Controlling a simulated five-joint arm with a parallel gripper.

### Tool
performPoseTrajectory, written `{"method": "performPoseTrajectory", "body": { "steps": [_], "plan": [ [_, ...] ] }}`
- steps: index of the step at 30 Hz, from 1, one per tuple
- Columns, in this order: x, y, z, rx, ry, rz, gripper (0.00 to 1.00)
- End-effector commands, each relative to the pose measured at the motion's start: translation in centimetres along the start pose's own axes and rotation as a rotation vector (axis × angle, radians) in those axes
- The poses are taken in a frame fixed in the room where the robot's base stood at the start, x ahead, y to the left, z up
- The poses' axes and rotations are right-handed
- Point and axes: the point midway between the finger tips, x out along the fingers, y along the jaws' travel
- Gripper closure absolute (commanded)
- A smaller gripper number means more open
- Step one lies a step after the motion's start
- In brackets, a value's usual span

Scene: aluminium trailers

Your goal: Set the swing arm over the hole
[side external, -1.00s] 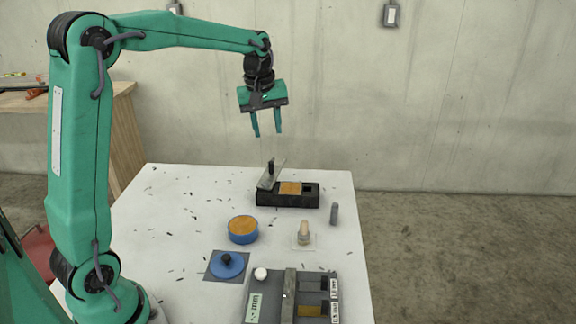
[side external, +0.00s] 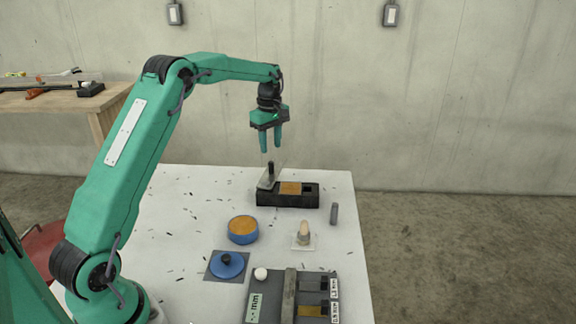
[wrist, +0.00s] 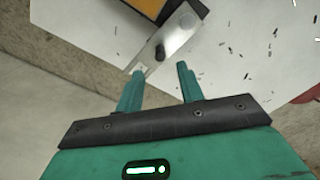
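The swing arm (side external: 266,183) is a light metal plate with an upright dark knob (side external: 271,168). It sits at the left end of a black block (side external: 288,199), angled away from the square dark hole (side external: 308,189) at the block's right end. An orange-brown patch (side external: 290,188) lies between them. My gripper (side external: 271,150) is open and empty, just above the knob. In the wrist view, the plate (wrist: 183,33) and knob (wrist: 160,51) show just beyond my gripper (wrist: 160,70), whose fingertips are apart. The hole is out of the wrist view.
In front of the block are a blue round tub (side external: 243,236), a peg on a clear base (side external: 303,241) and a grey cylinder (side external: 334,213). Nearer are a blue knobbed disc (side external: 227,265) and a slotted grey fixture (side external: 268,285). Dark shavings litter the white table.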

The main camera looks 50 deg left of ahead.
Motion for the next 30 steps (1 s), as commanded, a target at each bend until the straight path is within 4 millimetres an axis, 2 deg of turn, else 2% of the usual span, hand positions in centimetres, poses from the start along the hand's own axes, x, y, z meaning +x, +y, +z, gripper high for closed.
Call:
{"method": "performPoseTrajectory", "body": {
  "steps": [8, 21, 30],
  "plan": [
    [1.1, 0.0, 0.0, 0.002, -0.001, -0.002, 0.62],
    [6.1, -0.1, 0.1, 0.003, -0.001, -0.002, 0.62],
    [7.8, -0.1, 0.1, 0.003, 0.000, -0.001, 0.62]
  ]
}}
